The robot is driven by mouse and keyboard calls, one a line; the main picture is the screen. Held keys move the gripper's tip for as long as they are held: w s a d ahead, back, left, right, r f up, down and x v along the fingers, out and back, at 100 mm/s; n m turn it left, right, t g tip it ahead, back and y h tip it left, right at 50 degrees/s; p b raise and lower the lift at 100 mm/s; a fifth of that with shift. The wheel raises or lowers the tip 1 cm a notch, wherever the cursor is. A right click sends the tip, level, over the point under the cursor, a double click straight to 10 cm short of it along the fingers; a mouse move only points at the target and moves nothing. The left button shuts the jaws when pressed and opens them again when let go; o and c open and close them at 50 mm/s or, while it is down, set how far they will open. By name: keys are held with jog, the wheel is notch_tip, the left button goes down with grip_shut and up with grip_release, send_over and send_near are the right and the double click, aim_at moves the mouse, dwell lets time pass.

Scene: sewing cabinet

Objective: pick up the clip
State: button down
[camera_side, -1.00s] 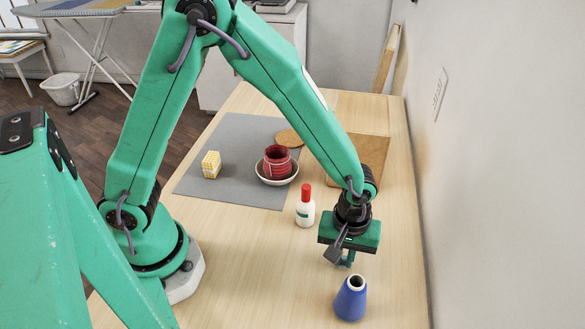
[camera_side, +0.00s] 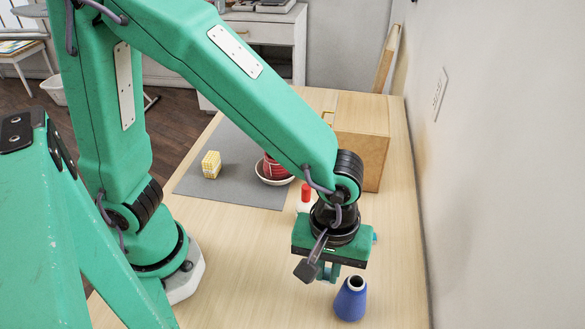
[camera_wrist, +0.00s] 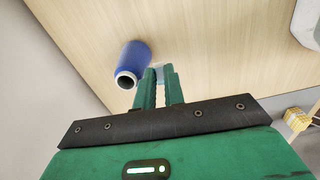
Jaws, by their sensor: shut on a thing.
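My gripper (camera_side: 329,274) hangs low over the wooden table in the side view, left of a blue thread cone. Its two green fingers also show in the wrist view (camera_wrist: 161,82), nearly closed with a narrow gap. A small pale blue piece, apparently the clip (camera_wrist: 166,71), shows between the fingertips in the wrist view. The gripper is shut on it. Most of the clip is hidden by the fingers, and I cannot make it out separately in the side view.
The blue cone (camera_side: 350,299) stands close right of my gripper. A red-capped white bottle (camera_side: 304,198) is behind my wrist. A bowl (camera_side: 272,178) with a red thing in it and a yellow checkered block (camera_side: 211,164) sit on a grey mat (camera_side: 240,150). A wooden box (camera_side: 372,160) stands behind.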

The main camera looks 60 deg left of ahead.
jog(key=shift+s+d+r, duration=0.3)
jog(key=shift+s+r, duration=0.1)
jog(key=shift+s, duration=0.2)
jog(key=shift+r, duration=0.1)
